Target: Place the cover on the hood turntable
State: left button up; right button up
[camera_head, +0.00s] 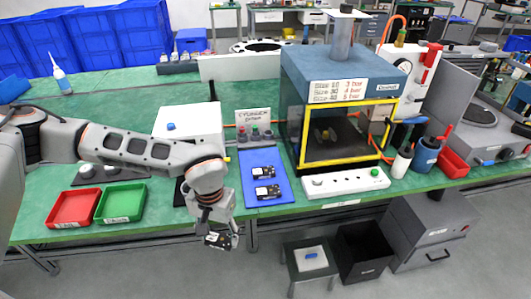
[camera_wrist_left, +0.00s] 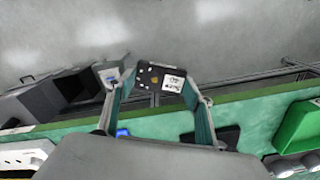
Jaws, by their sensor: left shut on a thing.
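My left gripper (camera_head: 223,232) is shut on a small black cover (camera_head: 217,241) with white marks, held in front of the table's front edge. In the left wrist view the cover (camera_wrist_left: 160,79) sits between the two fingertips. The hood (camera_head: 316,80) is a blue-grey box with a yellow-framed front window, standing to the right of the gripper. Inside it, the turntable is dim behind the window, with small pale parts (camera_head: 325,134) showing. My right gripper is not in view.
A blue mat (camera_head: 262,158) with two similar black parts lies left of the hood. A white control panel (camera_head: 345,184) fronts the hood. Red (camera_head: 73,207) and green (camera_head: 120,202) trays lie at left. A stool (camera_head: 310,259) and black bin (camera_head: 363,252) stand on the floor.

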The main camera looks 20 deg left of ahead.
aim_at(472, 111)
jog(key=i+l, duration=0.1)
jog(key=l, duration=0.35)
jog(key=i+l, duration=0.15)
jog(key=l, duration=0.25)
jog(key=i+l, duration=0.1)
jog(key=l, duration=0.35)
jog(key=i+l, duration=0.15)
jog(key=l, duration=0.3)
jog(key=i+l, duration=0.1)
jog(key=l, duration=0.3)
jog(key=i+l, duration=0.15)
jog(key=l, duration=0.3)
jog(key=i+l+u, duration=0.1)
jog(key=l, duration=0.35)
